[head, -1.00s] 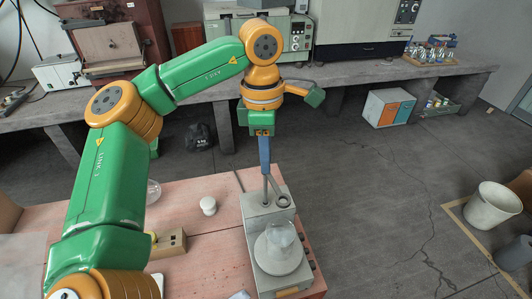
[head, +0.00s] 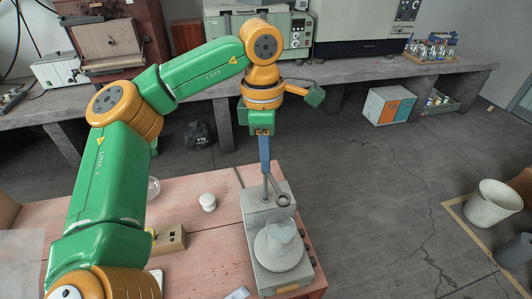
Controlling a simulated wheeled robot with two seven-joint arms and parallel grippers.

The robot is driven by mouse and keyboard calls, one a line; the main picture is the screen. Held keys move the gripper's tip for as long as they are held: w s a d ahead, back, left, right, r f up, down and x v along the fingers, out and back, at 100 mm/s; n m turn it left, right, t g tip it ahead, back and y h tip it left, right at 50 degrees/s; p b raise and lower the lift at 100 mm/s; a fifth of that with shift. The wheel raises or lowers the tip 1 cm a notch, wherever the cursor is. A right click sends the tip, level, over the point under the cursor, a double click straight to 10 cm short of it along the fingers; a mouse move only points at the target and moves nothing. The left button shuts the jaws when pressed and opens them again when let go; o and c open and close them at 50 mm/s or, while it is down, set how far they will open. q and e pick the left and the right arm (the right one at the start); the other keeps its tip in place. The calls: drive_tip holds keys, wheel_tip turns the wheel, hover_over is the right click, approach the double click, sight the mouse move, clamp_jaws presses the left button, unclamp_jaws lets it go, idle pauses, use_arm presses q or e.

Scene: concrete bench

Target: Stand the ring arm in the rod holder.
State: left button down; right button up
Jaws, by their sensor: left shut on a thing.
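My left gripper (head: 263,133) points straight down, shut on the upper part of an upright blue rod (head: 265,153). The rod narrows to a grey metal shaft that reaches down to the rear top of a grey stirrer-like device (head: 255,211). A small grey metal ring (head: 282,198) shows beside the lower shaft; it looks like part of the ring arm. I cannot tell whether the shaft touches or enters the device. My right gripper is out of view.
A clear beaker (head: 280,232) stands on the device's round white plate (head: 279,258). A small white jar (head: 208,202) stands on the pinkish table (head: 205,247), left of the device. The table is bare between them. A concrete bench (head: 360,71) with instruments runs behind, across open floor.

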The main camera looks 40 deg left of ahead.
use_arm(q)
drive_tip(key=shift+f, duration=0.35)
idle(0.5)
drive_tip(key=shift+f+b, duration=1.6)
drive_tip(key=shift+f, duration=0.2)
drive_tip(key=shift+c, duration=1.5)
unclamp_jaws()
wheel_tip(320, 180, up, 7)
drive_tip(key=p, duration=0.7)
drive_tip(key=shift+r, duration=0.2)
drive_tip(key=shift+f, duration=0.1)
